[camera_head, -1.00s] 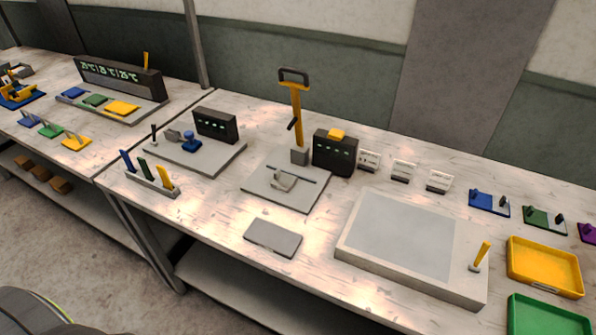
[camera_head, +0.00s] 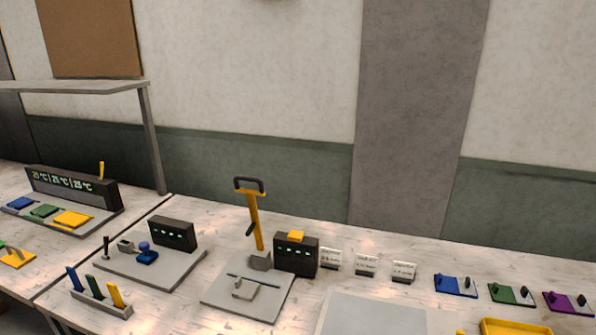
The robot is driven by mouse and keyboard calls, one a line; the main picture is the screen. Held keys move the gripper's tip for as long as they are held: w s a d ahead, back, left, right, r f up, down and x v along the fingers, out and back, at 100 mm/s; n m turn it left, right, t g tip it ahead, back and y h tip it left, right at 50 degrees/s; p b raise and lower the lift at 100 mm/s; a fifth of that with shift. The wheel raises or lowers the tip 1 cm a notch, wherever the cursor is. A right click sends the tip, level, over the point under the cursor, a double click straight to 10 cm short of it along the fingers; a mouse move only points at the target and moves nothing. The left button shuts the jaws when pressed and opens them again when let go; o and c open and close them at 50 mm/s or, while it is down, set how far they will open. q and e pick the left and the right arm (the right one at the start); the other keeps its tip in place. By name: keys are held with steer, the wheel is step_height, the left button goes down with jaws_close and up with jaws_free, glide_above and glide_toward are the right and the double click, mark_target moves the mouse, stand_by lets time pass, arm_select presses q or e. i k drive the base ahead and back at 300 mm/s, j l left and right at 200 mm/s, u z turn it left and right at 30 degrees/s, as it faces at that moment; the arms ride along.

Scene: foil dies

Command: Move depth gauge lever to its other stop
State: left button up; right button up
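No part is legibly marked as the depth gauge, so I cannot tell for sure which lever is its lever. A grey plate station (camera_head: 160,272) with a black display box (camera_head: 173,233) carries a thin black upright lever (camera_head: 106,247) at its left and a blue knob (camera_head: 147,252). Neither of my grippers is in view.
A rack with blue, green and yellow handles (camera_head: 100,300) stands at the front left. Small white cards (camera_head: 367,265) stand right of the press. Blue (camera_head: 456,286), green (camera_head: 511,294) and purple (camera_head: 567,302) pieces lie further right. A pale flat panel (camera_head: 370,316) is cut off below.

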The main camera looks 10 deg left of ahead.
mark_target(255, 226)
steer(key=i+j, duration=0.1)
steer(key=j, duration=0.3)
steer(key=i+j, duration=0.15)
steer(key=j, duration=0.3)
steer(key=i+j+z, duration=0.1)
steer(key=j, duration=0.3)
steer(key=i+j, duration=0.15)
steer(key=j, duration=0.3)
steer(key=k+j+u, duration=0.3)
steer(key=u, duration=0.15)
steer(key=j, duration=0.1)
